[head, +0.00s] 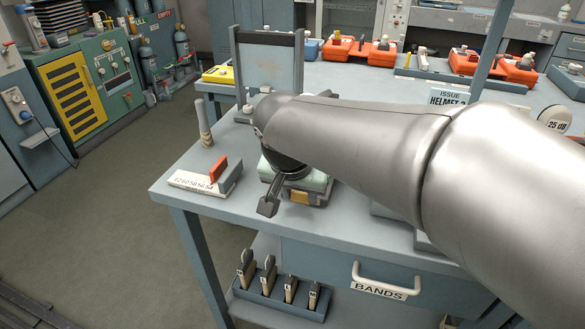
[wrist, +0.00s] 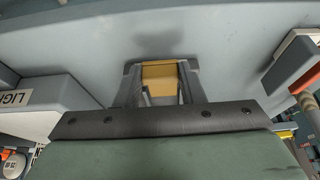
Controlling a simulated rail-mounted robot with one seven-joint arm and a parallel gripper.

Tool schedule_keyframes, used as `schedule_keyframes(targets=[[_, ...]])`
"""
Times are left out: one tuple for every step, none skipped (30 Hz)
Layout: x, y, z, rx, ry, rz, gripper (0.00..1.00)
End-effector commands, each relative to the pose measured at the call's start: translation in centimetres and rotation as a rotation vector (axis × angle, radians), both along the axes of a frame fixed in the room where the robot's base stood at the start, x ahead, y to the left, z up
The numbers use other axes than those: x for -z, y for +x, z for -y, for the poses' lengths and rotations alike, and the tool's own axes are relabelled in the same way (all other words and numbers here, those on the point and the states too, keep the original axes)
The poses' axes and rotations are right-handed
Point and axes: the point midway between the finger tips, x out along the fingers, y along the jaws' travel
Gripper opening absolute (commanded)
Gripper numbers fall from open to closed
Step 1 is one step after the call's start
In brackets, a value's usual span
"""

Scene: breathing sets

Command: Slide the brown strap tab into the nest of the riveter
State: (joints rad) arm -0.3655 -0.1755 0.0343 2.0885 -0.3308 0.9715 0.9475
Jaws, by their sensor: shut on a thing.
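My gripper (wrist: 160,84) has one finger on each side of a tan-brown piece, which looks like the brown strap tab (wrist: 158,70), and is shut on it. In the head view my arm hides much of the gripper, and the brown piece (head: 301,197) shows low over the bench, under the green housing. Whether it touches the bench top I cannot tell. To its left a grey part with a red lever (head: 219,169) stands on a white base and may be the riveter. A red part also shows at the right edge of the wrist view (wrist: 304,78). I cannot make out a nest.
The blue-grey bench (head: 172,184) has bare room at its front left corner. A grey post (head: 204,125) and an upright frame (head: 268,62) stand behind. A drawer handle (head: 387,283) is below.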

Motion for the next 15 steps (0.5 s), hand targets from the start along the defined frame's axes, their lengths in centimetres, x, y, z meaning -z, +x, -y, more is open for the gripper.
schedule_keyframes(targets=[[0.0, 0.1, 0.0, 0.001, 0.0, 0.0, 0.11], [0.0, 0.2, 0.1, 0.0, 0.0, 0.0, 0.11], [0.0, 0.3, 0.1, 0.0, 0.0, 0.0, 0.11], [0.0, 0.4, 0.1, 0.0, 0.0, 0.0, 0.11], [0.0, 0.4, 0.2, 0.0, 0.0, 0.0, 0.11], [0.0, 0.5, 0.2, 0.0, 0.0, 0.0, 0.11], [0.0, 0.6, 0.2, -0.001, 0.0, -0.001, 0.11], [0.0, 0.7, 0.2, -0.001, 0.0, -0.001, 0.11], [0.0, 0.8, 0.3, -0.001, 0.0, -0.001, 0.11], [0.0, 0.8, 0.3, -0.001, -0.001, -0.001, 0.11], [0.0, 0.9, 0.3, 0.0, 0.0, -0.001, 0.11], [0.0, 1.0, 0.4, 0.0, 0.0, -0.001, 0.11], [0.0, 1.1, 0.4, 0.0, 0.0, -0.001, 0.11], [0.0, 1.1, 0.5, 0.0, 0.0, -0.001, 0.11], [0.0, 1.2, 0.5, 0.0, 0.0, -0.001, 0.11]])
